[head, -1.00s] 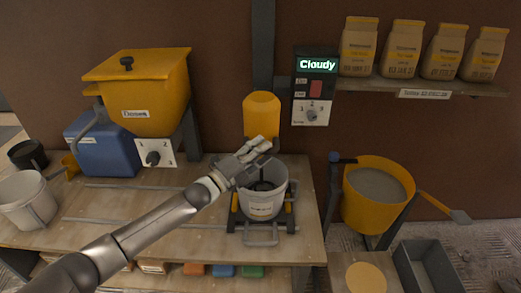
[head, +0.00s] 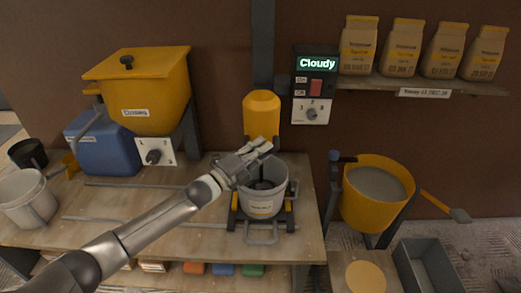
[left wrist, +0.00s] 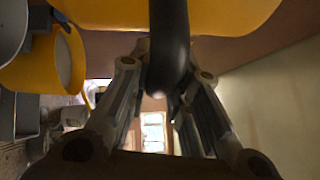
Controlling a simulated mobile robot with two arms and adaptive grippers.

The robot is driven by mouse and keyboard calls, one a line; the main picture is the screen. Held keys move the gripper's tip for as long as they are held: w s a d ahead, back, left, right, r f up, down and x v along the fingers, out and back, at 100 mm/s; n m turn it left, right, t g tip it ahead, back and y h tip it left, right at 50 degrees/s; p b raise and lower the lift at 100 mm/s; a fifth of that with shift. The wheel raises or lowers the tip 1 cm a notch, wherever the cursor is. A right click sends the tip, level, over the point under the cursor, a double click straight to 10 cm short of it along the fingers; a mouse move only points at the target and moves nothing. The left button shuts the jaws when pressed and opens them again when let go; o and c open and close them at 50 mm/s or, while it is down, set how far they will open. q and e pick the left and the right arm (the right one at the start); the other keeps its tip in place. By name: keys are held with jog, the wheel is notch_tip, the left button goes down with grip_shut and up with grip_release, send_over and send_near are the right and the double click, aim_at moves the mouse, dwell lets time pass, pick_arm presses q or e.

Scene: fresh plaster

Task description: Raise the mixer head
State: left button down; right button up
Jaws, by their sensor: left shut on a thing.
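The mixer head (head: 262,113) is a yellow rounded body on a dark upright post, above a pale bucket (head: 262,207). The bucket stands in a dark cradle on the workbench, and a dark part of the mixer shows inside it. My left gripper (head: 264,147) is at the lower front of the head, over the bucket rim, and hides part of both. In the left wrist view a black handle (left wrist: 168,45) runs between its two fingers, below the yellow body (left wrist: 235,15); the gripper is shut on this handle. My right gripper is not in view.
A control box (head: 313,85) with a lit "Cloudy" display hangs right of the post. A yellow hopper (head: 150,100) and blue container (head: 105,150) stand left on the bench (head: 120,205). A yellow tub (head: 377,187) of grey material stands right. Several bags line the shelf (head: 440,88).

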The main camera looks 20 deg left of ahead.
pick_arm(q)
notch_tip(320, 180, up, 19)
jog(key=p, duration=1)
jog(key=shift+p, duration=0.4)
jog(key=shift+r, duration=0.2)
jog(key=c, duration=1.4)
grip_release()
jog(key=shift+a, duration=0.1)
jog(key=shift+o, duration=0.4)
jog(key=shift+f, duration=0.1)
jog(key=shift+f, duration=0.1)
jog(key=v, duration=1.2)
